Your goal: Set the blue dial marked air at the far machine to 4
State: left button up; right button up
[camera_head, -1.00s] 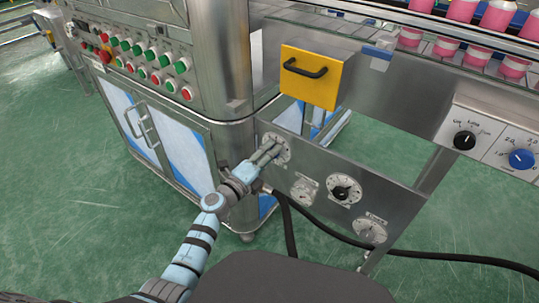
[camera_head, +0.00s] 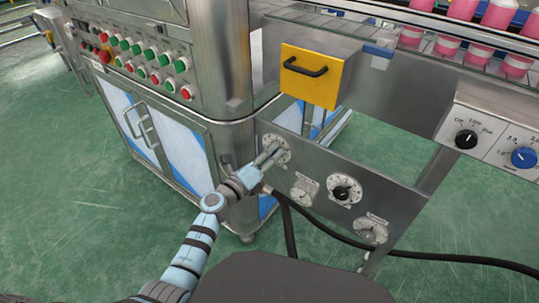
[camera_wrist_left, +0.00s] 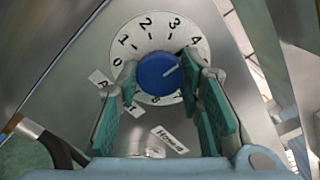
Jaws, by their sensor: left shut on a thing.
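The blue dial (camera_wrist_left: 158,75) sits on a round white scale plate (camera_wrist_left: 146,36) numbered from 0 upward, with the 4 at its upper right. The dial's white mark points to the upper right, roughly toward the 4. A label partly covered by a finger shows an A and an R. My right gripper is not in view.
Other dials sit along the panel, including a black one (camera_head: 344,190). A yellow box with a black handle (camera_head: 312,76) is above. A button cabinet (camera_head: 185,150) stands left. Another blue dial (camera_head: 524,157) is far right. A black hose (camera_head: 400,252) runs below.

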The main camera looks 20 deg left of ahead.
pick_arm(q)
jog(key=o, duration=1.2)
jog(key=shift+c, duration=0.2)
jog(key=v, duration=1.2)
jog(key=shift+f, duration=0.1)
